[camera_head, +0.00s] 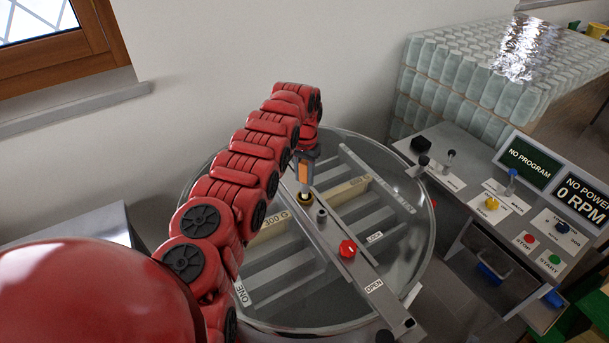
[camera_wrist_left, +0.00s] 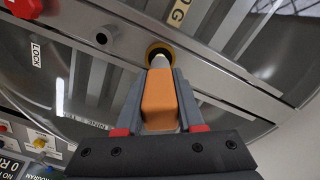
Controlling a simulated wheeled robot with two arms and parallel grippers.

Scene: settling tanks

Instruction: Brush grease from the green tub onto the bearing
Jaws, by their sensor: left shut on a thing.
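My left gripper (camera_head: 304,168) is shut on a brush with an orange handle (camera_wrist_left: 160,100), held upright over the lidded round tank. The brush's pale lower end (camera_wrist_left: 158,62) points down at a dark round fitting with a yellowish rim (camera_wrist_left: 155,49) in the metal crossbar, which looks like the bearing. The brush end appears to touch or enter it; the bristles are hidden, so I cannot tell which. In the head view the brush's orange handle (camera_head: 303,171) shows between the fingers. I cannot make out the green tub. My right gripper is not in view.
The crossbar (camera_head: 336,258) over the tank carries a red knob (camera_head: 348,248) and a short grey post (camera_head: 321,215). A control panel (camera_head: 500,200) with levers and buttons stands at right. Stacked translucent containers (camera_head: 470,75) stand behind it. A wall and window close off the back left.

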